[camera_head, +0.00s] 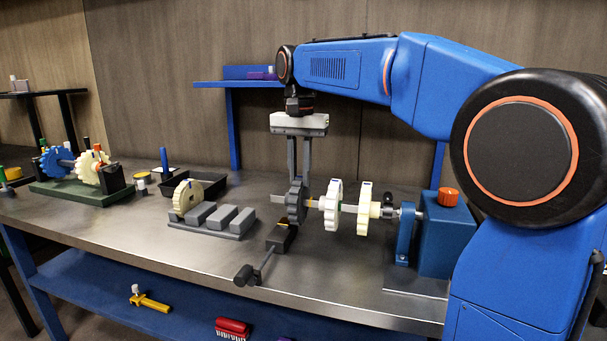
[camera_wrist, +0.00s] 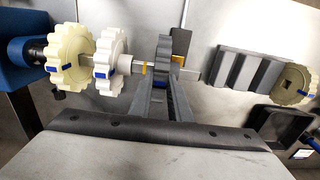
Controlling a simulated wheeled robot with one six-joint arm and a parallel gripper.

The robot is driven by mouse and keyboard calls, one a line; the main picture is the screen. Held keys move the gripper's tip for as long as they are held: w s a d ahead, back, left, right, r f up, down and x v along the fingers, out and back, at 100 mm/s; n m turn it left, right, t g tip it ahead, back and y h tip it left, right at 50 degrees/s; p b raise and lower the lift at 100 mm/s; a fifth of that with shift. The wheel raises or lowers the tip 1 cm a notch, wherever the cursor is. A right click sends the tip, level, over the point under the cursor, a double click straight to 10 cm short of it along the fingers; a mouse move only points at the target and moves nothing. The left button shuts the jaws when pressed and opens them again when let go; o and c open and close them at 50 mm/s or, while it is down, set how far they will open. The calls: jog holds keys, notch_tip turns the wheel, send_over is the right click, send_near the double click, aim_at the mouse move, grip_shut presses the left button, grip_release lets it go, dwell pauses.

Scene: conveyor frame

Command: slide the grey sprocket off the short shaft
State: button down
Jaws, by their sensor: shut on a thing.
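The grey sprocket (camera_head: 296,203) is upright on the left end part of the short shaft (camera_head: 349,208). My gripper (camera_head: 298,181) reaches down from above, shut on the sprocket's upper part. In the wrist view the grey sprocket (camera_wrist: 162,74) sits between the two fingers, and a stub of shaft (camera_wrist: 193,75) shows on its right. A white sprocket (camera_head: 331,209) and a cream sprocket (camera_head: 364,209) are on the same shaft to the right, with a gap between the white and grey ones. The fingers partly hide the grey sprocket.
A blue drive block (camera_head: 447,238) holds the shaft's right end. A dark block with a handle (camera_head: 281,237) stands just below the grey sprocket. A grey slotted rack (camera_head: 214,222) with a cream sprocket (camera_head: 187,197) is at left. A black tray (camera_head: 207,187) lies behind it.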

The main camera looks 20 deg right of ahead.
jog(key=w+a, duration=0.5)
jog(key=a, duration=0.3)
jog(key=shift+w+a, duration=0.35)
jog(key=shift+w, duration=0.05)
dwell(1.5)
jog(key=shift+r, duration=0.15)
notch_tip(320, 180, up, 7)
dwell(0.9)
